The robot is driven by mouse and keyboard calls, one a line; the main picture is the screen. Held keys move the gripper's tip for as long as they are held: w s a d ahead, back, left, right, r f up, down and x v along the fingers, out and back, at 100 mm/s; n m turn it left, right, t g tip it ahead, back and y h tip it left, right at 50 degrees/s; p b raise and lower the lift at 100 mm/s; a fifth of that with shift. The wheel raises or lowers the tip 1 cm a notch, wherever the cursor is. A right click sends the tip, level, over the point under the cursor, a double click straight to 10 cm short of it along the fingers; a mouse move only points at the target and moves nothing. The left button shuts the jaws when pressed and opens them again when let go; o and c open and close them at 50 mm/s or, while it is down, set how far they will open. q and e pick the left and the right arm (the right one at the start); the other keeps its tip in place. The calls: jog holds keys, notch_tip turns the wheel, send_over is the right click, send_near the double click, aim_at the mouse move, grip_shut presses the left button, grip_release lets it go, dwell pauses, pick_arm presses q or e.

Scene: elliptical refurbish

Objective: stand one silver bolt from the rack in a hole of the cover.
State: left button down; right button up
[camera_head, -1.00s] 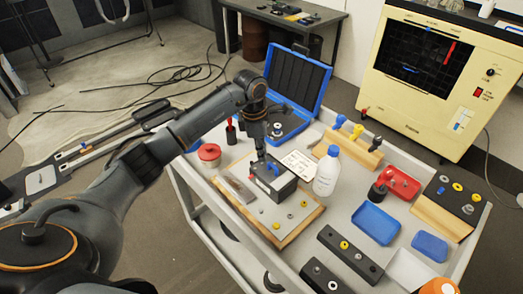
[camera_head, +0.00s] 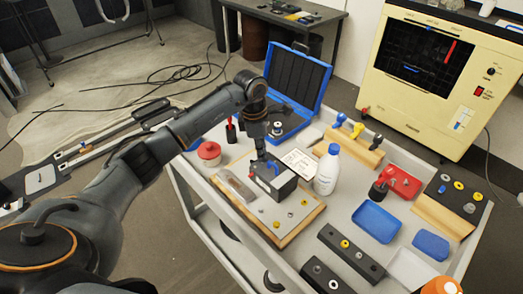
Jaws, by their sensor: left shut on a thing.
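My left arm comes in from the left, and its gripper (camera_head: 266,164) points down at the black box (camera_head: 279,186) on the wooden board. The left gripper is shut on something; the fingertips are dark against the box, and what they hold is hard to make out. A grey flat piece (camera_head: 237,187) lies on the board, left of the box. Silver bolts (camera_head: 289,215) and a yellow one stand at the board's front. A black bar (camera_head: 350,253) at the front of the cart holds a yellow bolt and silver ones. I cannot tell for certain which part is the cover. My right gripper is out of view.
A white bottle (camera_head: 328,170) stands close right of the black box. An open blue case (camera_head: 297,75) is behind, and a red-lidded jar (camera_head: 209,153) is at left. Blue trays (camera_head: 377,222) and another black bolt block (camera_head: 452,196) are at right. The cart's middle has some bare surface.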

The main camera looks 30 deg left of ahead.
pick_arm(q)
jog(key=shift+f, duration=0.25)
dwell(0.3)
jog(key=c, duration=1.3)
grip_release()
jog(key=shift+o, duration=0.2)
notch_tip(320, 180, up, 12)
jog(key=a, duration=0.1)
jog(key=shift+s+a, duration=0.2)
jog(key=shift+s, duration=0.1)
jog(key=shift+f, duration=0.1)
